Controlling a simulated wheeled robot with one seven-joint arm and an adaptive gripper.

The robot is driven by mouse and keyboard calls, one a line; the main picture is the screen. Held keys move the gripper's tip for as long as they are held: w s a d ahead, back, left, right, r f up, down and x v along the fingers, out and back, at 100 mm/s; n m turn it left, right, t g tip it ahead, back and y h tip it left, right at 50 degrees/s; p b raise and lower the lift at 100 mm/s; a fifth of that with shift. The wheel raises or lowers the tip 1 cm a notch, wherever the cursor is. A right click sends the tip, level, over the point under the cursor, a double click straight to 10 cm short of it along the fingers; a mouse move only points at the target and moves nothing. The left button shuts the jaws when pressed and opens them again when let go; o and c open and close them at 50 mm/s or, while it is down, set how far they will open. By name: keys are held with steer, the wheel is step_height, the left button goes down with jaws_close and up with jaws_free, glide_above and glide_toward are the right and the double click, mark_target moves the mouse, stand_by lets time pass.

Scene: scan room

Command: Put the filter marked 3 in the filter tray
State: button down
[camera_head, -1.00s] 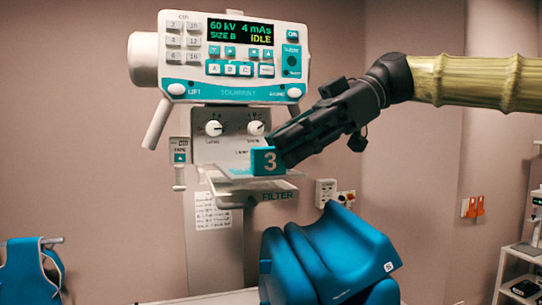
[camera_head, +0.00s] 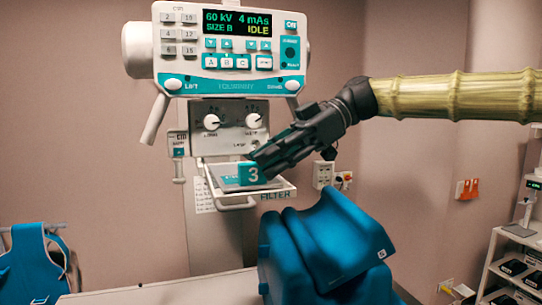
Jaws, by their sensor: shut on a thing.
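The filter marked 3 (camera_head: 253,175) is a teal block with a white 3 on its front face. My gripper (camera_head: 262,163) reaches in from the right, angled down to the left, and is shut on the filter. The filter tray (camera_head: 222,196) is a pale, shallow pulled-out tray under the machine's knob panel, with a handle in front and the word FILTER beside it. The filter is over the tray's inner area, low and close to its floor. I cannot tell whether it touches the floor. The filter's far side is hidden.
The machine's control head (camera_head: 230,50) overhangs the tray, with a knob panel (camera_head: 228,135) just behind it. A blue draped form (camera_head: 320,245) stands in front at the lower right. A blue apron (camera_head: 35,265) hangs at the left. A shelf (camera_head: 518,255) stands at the far right.

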steer(key=shift+d+f, duration=0.1)
steer(key=shift+f, duration=0.35)
steer(key=c, duration=1.5)
jaws_free()
steer(key=shift+o, duration=0.2)
steer(key=shift+s, duration=0.1)
steer(key=shift+w+d+r+b, duration=0.15)
steer(key=shift+w+d+b, duration=0.1)
steer(key=shift+d+b, duration=0.15)
steer(key=b+v, duration=0.4)
steer(key=v, duration=0.7)
steer(key=shift+r, duration=0.1)
